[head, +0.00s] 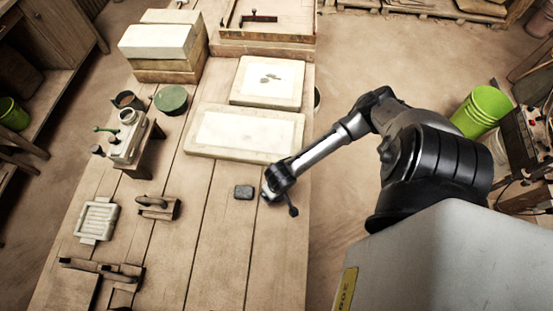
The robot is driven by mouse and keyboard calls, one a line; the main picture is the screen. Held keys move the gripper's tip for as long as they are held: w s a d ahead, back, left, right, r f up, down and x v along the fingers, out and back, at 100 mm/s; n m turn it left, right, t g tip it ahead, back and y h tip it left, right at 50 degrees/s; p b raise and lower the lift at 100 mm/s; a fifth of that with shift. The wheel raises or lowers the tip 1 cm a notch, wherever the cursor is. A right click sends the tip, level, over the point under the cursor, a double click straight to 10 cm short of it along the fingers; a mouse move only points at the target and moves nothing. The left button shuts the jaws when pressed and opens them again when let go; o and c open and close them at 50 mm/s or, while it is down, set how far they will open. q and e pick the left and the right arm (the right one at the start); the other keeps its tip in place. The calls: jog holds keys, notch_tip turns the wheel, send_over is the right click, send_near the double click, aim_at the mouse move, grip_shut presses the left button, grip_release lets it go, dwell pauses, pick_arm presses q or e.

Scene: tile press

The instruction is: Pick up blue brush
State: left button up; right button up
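I cannot make out a blue brush in the head view. A wooden tool with a handle (158,205), perhaps a brush, lies on the table (215,260) left of centre, and no blue shows on it. A small dark grey block (244,192) lies near the table's right side. My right gripper (280,199) is over the table's right edge, just right of the block and apart from it. It is small and dark here, so I cannot tell whether it is open or shut. My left gripper is not in view.
Two pale slabs (245,132) (267,82) lie behind my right gripper. Stacked blocks (158,42) stand at the back left. A small stand (140,148) holds a pale device, beside a green-topped pot (171,98). The front middle table is clear.

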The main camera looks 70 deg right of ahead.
jog(key=shift+f, duration=0.3)
jog(key=c, duration=1.1)
jog(key=shift+r, duration=0.1)
